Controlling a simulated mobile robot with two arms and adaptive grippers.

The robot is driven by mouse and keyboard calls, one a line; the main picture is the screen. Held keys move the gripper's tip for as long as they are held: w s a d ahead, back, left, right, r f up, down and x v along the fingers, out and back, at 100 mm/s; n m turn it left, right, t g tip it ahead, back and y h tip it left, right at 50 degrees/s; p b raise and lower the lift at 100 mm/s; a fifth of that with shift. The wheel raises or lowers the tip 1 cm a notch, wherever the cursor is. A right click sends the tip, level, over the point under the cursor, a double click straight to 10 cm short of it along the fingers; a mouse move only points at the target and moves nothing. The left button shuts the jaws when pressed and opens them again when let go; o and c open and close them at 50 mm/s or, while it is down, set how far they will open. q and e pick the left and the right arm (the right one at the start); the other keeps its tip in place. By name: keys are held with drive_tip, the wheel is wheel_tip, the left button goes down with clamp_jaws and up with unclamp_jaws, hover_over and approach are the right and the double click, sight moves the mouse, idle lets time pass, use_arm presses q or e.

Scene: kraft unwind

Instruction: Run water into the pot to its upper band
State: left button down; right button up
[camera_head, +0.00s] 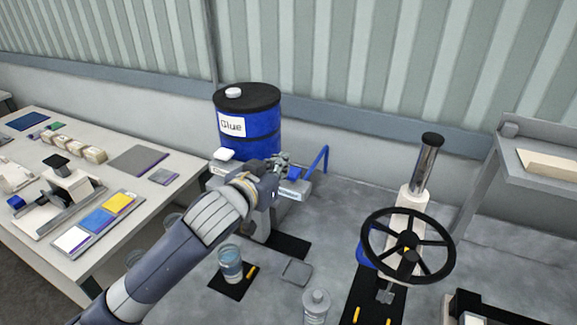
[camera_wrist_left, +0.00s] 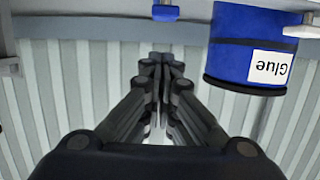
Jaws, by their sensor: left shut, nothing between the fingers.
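A clear pot (camera_head: 231,268) with bluish contents stands upright on a black mat (camera_head: 225,290) on the grey bench. Its bands are too small to make out. Behind it is a grey dispenser body (camera_head: 300,184) with blue parts and a bent blue lever (camera_head: 322,160), partly hidden by my left arm. My left gripper (camera_head: 283,160) is shut and empty, in front of the blue glue drum (camera_head: 264,138) and left of the lever. In the left wrist view, its fingers (camera_wrist_left: 162,62) meet with nothing between them. My right gripper is out of view.
A black handwheel (camera_head: 408,246) on a press stands at the right. A side table (camera_head: 55,238) with colour cards stands left. A shelf (camera_head: 535,130) is at the far right.

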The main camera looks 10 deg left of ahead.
use_arm(q)
drive_tip(key=b+v, duration=0.1)
drive_tip(key=v, duration=0.3)
drive_tip(key=shift+s+a+r, duration=0.1)
drive_tip(key=shift+s+r, duration=0.05)
drive_tip(key=shift+s, duration=0.2)
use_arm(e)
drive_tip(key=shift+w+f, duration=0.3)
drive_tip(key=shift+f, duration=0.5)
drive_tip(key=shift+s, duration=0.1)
